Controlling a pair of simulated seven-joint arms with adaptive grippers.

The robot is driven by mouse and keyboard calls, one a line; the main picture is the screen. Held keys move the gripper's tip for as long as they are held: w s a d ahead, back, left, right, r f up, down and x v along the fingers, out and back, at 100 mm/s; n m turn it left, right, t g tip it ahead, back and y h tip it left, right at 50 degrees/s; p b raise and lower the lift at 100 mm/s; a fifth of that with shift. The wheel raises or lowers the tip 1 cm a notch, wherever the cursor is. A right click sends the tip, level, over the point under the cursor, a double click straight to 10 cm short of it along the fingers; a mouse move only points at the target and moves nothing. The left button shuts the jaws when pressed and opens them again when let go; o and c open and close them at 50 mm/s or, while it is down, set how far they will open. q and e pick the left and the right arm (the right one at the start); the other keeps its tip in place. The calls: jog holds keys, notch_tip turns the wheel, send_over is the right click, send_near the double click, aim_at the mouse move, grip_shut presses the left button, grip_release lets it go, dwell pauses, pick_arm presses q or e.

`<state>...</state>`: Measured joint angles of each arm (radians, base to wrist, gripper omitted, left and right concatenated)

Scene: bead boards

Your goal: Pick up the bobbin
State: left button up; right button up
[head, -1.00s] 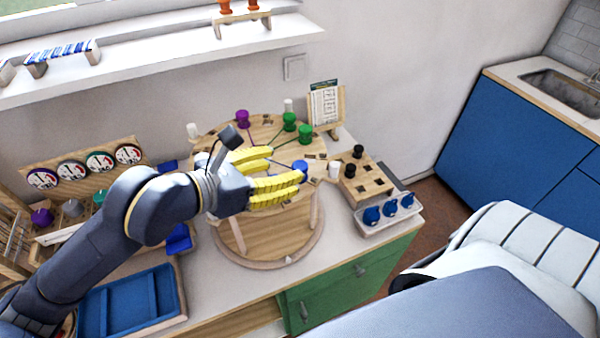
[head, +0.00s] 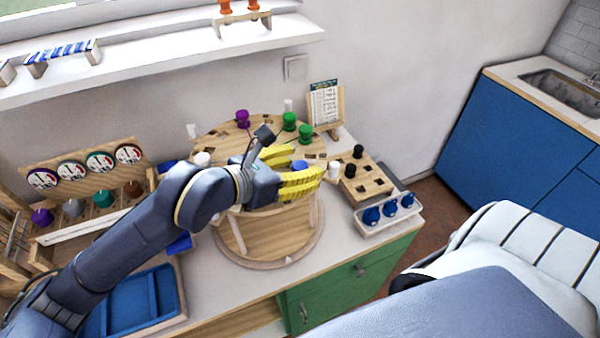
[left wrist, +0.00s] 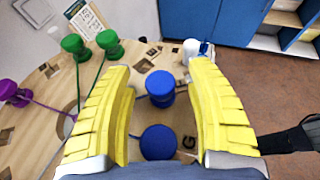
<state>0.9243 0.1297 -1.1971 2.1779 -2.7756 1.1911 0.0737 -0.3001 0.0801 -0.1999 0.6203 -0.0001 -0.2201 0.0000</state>
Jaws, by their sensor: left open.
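Several spool-shaped bobbins stand on a round wooden board (head: 222,135). A blue bobbin (left wrist: 160,88) stands upright between the open yellow fingers of my left gripper (left wrist: 161,72) in the left wrist view, with gaps on both sides. A second blue round top (left wrist: 158,142) lies nearer the palm. In the head view my left gripper (head: 306,161) is over the board's right front, with one blue bobbin top (head: 299,166) showing between its fingers. Two green bobbins (head: 289,121) and a purple bobbin (head: 242,118) stand behind, with cords. My right gripper is not in view.
A white bobbin (head: 334,169) stands right of my fingers. Beyond it are a wooden block (head: 372,184) with black bobbins and a grey tray (head: 380,228) with blue pieces. A card stand (head: 340,112) is at the back. A blue tray (head: 130,300) lies front left.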

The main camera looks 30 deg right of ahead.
aim_at(299, 165)
pick_arm(q)
grip_shut()
jog(key=shift+r, duration=0.15)
dwell(0.4)
notch_tip(299, 165, up, 20)
jog(key=shift+g, duration=0.3)
dwell(0.4)
